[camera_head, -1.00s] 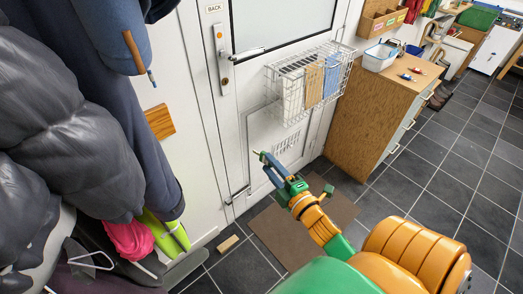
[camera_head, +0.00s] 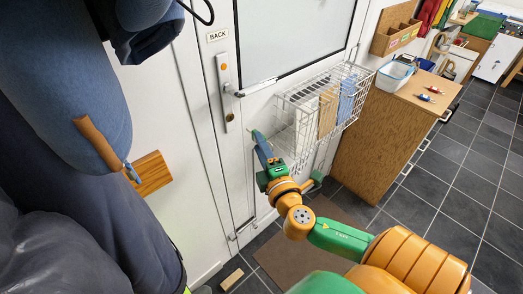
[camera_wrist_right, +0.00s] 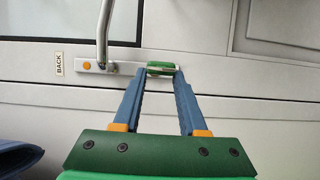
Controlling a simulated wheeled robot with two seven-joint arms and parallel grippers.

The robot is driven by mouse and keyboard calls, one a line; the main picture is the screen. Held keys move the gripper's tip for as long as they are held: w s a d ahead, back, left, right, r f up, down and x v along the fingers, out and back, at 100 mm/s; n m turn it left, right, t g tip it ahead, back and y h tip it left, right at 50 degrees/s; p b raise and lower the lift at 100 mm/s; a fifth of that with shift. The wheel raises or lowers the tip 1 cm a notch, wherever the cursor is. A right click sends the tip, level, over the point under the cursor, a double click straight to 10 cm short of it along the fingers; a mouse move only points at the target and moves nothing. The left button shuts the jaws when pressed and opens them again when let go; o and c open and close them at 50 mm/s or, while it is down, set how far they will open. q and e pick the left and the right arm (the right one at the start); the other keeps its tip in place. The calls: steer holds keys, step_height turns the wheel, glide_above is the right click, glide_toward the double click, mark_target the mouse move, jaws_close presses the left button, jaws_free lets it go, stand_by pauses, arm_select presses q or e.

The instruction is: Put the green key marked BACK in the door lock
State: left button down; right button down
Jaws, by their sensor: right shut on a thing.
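The green key (camera_wrist_right: 162,69) sits between the fingertips of my right gripper (camera_wrist_right: 161,74), which is shut on it. Any marking on the key is too small to read. In the head view my right gripper (camera_head: 256,136) is in front of the door, a little below and right of the lock plate (camera_head: 226,85). The plate has a lever handle (camera_head: 262,86) and a lock cylinder (camera_head: 230,117). In the wrist view the key overlaps the end of the plate (camera_wrist_right: 112,67) and hides the lock there. I cannot tell whether they touch. My left gripper is out of view.
A BACK label (camera_head: 217,36) is above the plate. A wire basket (camera_head: 310,115) hangs on the door close to my right gripper. A wooden cabinet (camera_head: 375,130) stands at right. Coats (camera_head: 60,130) and a wooden peg block (camera_head: 152,173) are at left.

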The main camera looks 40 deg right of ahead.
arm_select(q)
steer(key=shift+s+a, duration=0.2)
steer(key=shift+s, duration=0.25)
arm_select(e)
steer(key=w, duration=0.3)
steer(key=w+a, duration=0.1)
steer(key=shift+w+r, duration=0.25)
steer(key=shift+w, duration=0.15)
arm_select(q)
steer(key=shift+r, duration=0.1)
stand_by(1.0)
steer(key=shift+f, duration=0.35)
arm_select(e)
steer(key=shift+w+a, duration=0.15)
steer(key=shift+w, duration=1.65)
steer(key=shift+c, duration=1.9)
jaws_free()
